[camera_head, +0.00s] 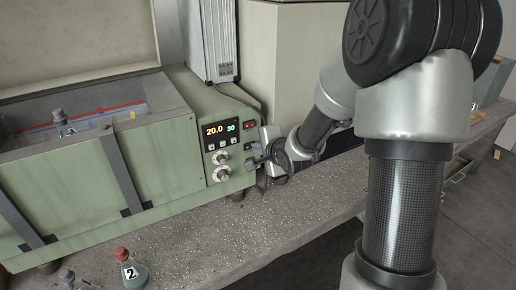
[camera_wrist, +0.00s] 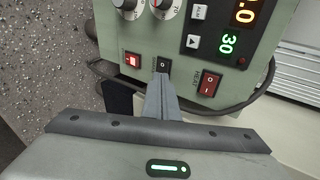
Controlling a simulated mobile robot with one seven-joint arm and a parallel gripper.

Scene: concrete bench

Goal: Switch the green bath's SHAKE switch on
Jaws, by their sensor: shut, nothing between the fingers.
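The green bath (camera_head: 165,160) stands on the bench with its control panel (camera_wrist: 185,45) facing my arm. In the wrist view a small black rocker switch (camera_wrist: 163,64) sits between a lit red switch (camera_wrist: 133,60) and a red switch labelled HEAT (camera_wrist: 208,84). I cannot read a SHAKE label in either view; my fingers cover the area beside the black switch. My gripper (camera_wrist: 161,78) is shut and empty, its fingertips at the black switch's edge. I cannot tell whether they touch it. In the head view my gripper (camera_head: 256,161) is at the panel's right side.
The panel has a display (camera_head: 220,129) reading 20.0 and 30, buttons and two knobs (camera_head: 221,174). A dark cable (camera_wrist: 262,85) runs beside the panel. A red-capped flask (camera_head: 132,270) marked 2 stands on the bench in front.

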